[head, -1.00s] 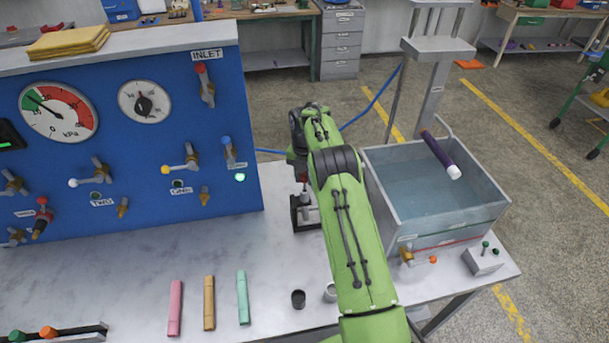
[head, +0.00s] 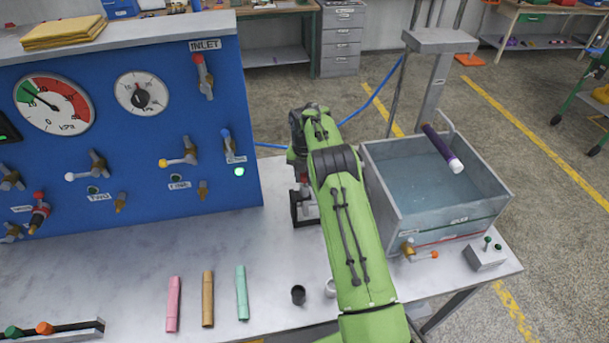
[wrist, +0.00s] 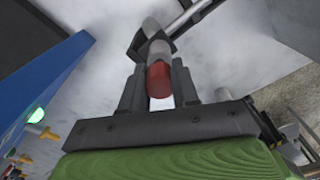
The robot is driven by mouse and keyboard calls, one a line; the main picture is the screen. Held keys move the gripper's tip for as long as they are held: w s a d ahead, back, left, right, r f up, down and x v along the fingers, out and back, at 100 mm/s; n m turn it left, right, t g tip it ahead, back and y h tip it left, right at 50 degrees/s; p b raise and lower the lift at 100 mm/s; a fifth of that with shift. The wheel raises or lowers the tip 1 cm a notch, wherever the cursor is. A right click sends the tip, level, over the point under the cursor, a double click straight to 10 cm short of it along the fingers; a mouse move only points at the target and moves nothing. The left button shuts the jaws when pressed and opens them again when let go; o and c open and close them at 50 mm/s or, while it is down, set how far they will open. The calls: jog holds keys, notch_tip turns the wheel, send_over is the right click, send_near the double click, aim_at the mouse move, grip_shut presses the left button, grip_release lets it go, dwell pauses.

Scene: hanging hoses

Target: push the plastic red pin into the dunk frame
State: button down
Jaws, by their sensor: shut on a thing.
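My gripper (wrist: 157,92) points down at the bench behind my green arm; in the head view the arm mostly hides it. In the wrist view its dark fingers are shut on a red cylindrical piece (wrist: 159,80), with a grey part and a black bracket beyond. I cannot tell whether this piece is the red pin. In the head view a small black stand (head: 304,208) with a light metal part and a red spot stands there. The grey frame (head: 438,42) over the water tank (head: 430,190), apparently the dunk frame, has a purple hose (head: 442,148) under it.
A blue gauge panel (head: 120,110) with valves stands at the left. Pink, tan and green sticks (head: 207,299) and two small cups (head: 298,295) lie in front. A small control box (head: 484,255) sits at the bench's right corner.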

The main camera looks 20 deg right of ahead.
jog(key=shift+f+b, duration=0.35)
jog(key=shift+f, duration=0.2)
jog(key=c, duration=0.9)
grip_release()
jog(key=shift+c, duration=0.2)
jog(key=shift+o, duration=0.8)
notch_tip(320, 180, up, 16)
jog(key=p, duration=0.4)
jog(key=shift+f, duration=0.15)
